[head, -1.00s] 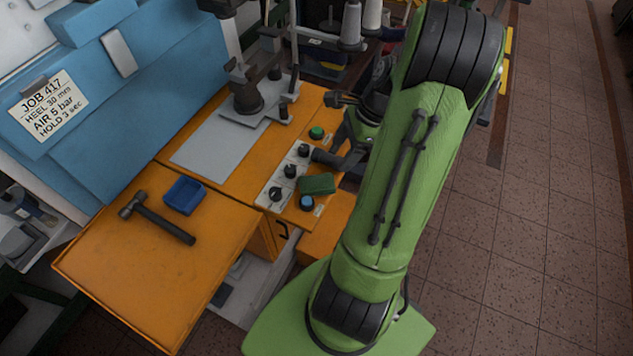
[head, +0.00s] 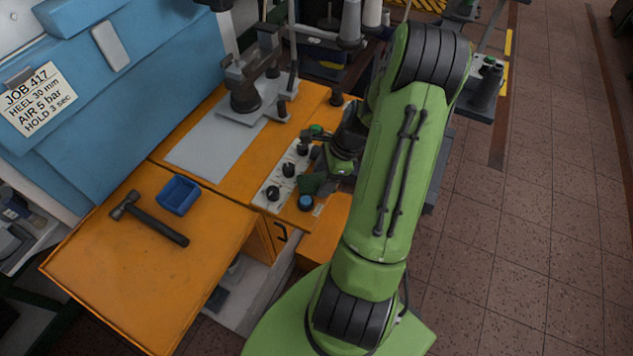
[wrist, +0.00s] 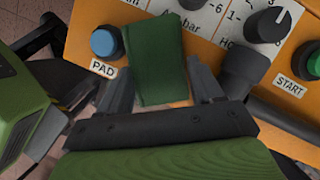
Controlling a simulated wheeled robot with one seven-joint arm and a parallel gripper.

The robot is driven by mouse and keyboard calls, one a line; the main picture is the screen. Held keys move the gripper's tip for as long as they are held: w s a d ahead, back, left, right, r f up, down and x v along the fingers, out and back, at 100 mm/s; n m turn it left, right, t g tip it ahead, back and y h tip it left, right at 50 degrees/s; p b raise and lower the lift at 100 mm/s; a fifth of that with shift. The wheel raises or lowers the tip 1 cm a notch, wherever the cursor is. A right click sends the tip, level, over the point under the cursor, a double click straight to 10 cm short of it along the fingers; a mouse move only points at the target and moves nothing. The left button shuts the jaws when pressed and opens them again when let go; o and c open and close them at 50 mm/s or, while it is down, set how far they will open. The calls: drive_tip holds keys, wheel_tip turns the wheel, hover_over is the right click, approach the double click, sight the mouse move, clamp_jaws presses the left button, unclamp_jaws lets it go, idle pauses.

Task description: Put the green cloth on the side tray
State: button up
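The green cloth (head: 311,184) lies folded on the control panel, beside the blue button; part of it is hidden by my gripper in the head view. In the wrist view the cloth (wrist: 158,58) lies between the two fingers of my gripper (wrist: 158,78). The fingers are spread, one on each side of the cloth; I cannot tell whether they touch it. The side tray (head: 120,285) is the orange surface at the lower left of the head view, with a hammer and a small blue bin on it.
The hammer (head: 150,220) and blue bin (head: 178,195) occupy the tray's back part; its front is clear. Black knobs (wrist: 268,22), a blue button (wrist: 104,43) and a green start button (wrist: 313,64) surround the cloth. A dark clamp (head: 250,85) stands behind the panel.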

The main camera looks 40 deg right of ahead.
sight(323, 180)
drive_tip(key=c, duration=0.5)
wheel_tip(323, 180, up, 10)
drive_tip(key=p, duration=0.2)
drive_tip(key=shift+p, duration=0.4)
drive_tip(key=shift+r, duration=0.15)
